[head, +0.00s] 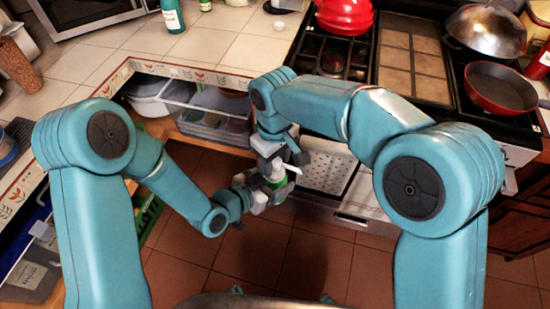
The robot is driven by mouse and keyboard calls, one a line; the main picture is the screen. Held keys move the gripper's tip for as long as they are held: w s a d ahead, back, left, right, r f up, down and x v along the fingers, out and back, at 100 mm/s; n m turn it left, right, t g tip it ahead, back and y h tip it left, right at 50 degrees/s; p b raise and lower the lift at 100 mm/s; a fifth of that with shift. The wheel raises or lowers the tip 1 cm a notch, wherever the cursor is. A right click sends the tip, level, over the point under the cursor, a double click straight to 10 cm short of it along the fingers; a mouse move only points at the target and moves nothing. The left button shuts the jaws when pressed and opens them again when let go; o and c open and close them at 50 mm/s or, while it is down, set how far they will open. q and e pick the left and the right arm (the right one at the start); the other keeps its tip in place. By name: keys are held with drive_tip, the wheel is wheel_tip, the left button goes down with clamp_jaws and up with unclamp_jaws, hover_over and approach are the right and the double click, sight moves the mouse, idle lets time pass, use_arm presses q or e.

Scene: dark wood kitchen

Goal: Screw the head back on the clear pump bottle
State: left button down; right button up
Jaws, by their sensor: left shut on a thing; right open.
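The clear pump bottle (277,185) shows as a small piece with green on it, between my two grippers, above the tiled floor. My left gripper (262,195) comes in from the left and is shut on the bottle. My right gripper (279,163) is just above it, pointing down, with its jaws open around or beside the bottle's top. The grippers cover most of the bottle. I cannot make out the pump head or whether it sits on the neck.
The stove (410,60) at the back right holds a red kettle (345,14), a red pan (500,88) and a wok (487,30). A green bottle (172,15) stands on the tiled counter (215,45). Bins (215,118) fill the shelf below. The floor (320,255) is clear.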

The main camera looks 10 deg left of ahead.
clamp_jaws()
drive_tip(key=m, duration=0.6)
drive_tip(key=shift+m, duration=0.4)
drive_tip(key=m, duration=0.8)
drive_tip(key=shift+m, duration=0.3)
drive_tip(key=shift+o, duration=1.5)
unclamp_jaws()
wheel_tip(320, 180, up, 12)
